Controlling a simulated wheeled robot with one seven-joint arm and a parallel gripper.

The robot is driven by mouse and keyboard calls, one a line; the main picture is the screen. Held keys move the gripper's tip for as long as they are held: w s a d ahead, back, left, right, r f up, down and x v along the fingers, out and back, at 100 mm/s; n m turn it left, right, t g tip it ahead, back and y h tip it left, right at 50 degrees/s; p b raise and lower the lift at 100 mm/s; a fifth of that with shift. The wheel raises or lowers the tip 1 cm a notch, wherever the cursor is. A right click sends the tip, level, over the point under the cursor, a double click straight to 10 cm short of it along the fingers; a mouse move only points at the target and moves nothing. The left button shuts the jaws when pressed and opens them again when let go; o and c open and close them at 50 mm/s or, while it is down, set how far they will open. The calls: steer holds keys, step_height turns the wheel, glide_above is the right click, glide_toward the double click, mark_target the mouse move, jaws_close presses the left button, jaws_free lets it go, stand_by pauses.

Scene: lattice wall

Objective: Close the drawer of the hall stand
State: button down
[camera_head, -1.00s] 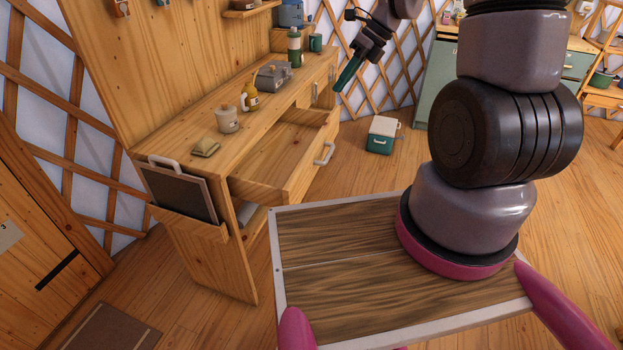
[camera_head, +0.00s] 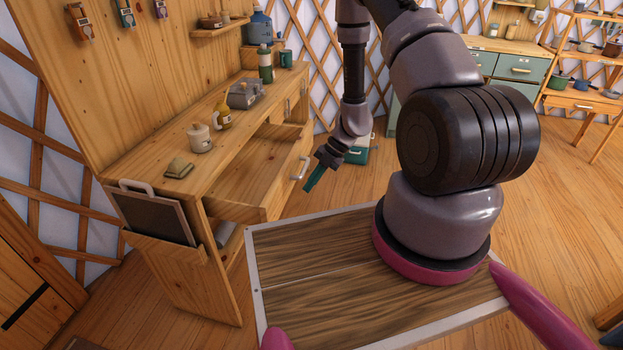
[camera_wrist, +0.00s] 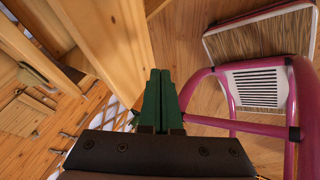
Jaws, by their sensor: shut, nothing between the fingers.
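The hall stand is a wooden piece against the lattice wall, with a worktop (camera_head: 155,155) and a tall back panel. Its drawer (camera_head: 245,180) is pulled out, with an empty-looking inside and a pale handle (camera_head: 302,168) on its front. My gripper (camera_head: 314,178) has green fingers and is beside the drawer front, to the right of the handle in the head view. In the wrist view the fingers (camera_wrist: 158,98) are together with nothing between them, and pale wood of the stand shows at the upper left. I cannot tell whether the fingers touch the drawer.
On the worktop are a cream pot (camera_head: 200,138), a yellow bottle (camera_head: 222,117), a grey box (camera_head: 244,93) and a folded cloth (camera_head: 179,169). A green-and-white cooler (camera_head: 357,153) stands on the floor behind my wrist. Open floor (camera_head: 400,160) lies right of the stand.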

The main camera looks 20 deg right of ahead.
mark_target(279, 208)
steer(key=shift+w+a+f, duration=0.25)
steer(key=shift+a+f, duration=0.5)
steer(key=shift+a, duration=0.4)
steer(key=shift+w+a+f, duration=0.25)
steer(key=shift+a+f, duration=0.45)
steer(key=shift+a, duration=0.4)
steer(key=shift+w+a+f, duration=0.25)
steer(key=shift+a+f, duration=0.5)
steer(key=shift+a, duration=0.4)
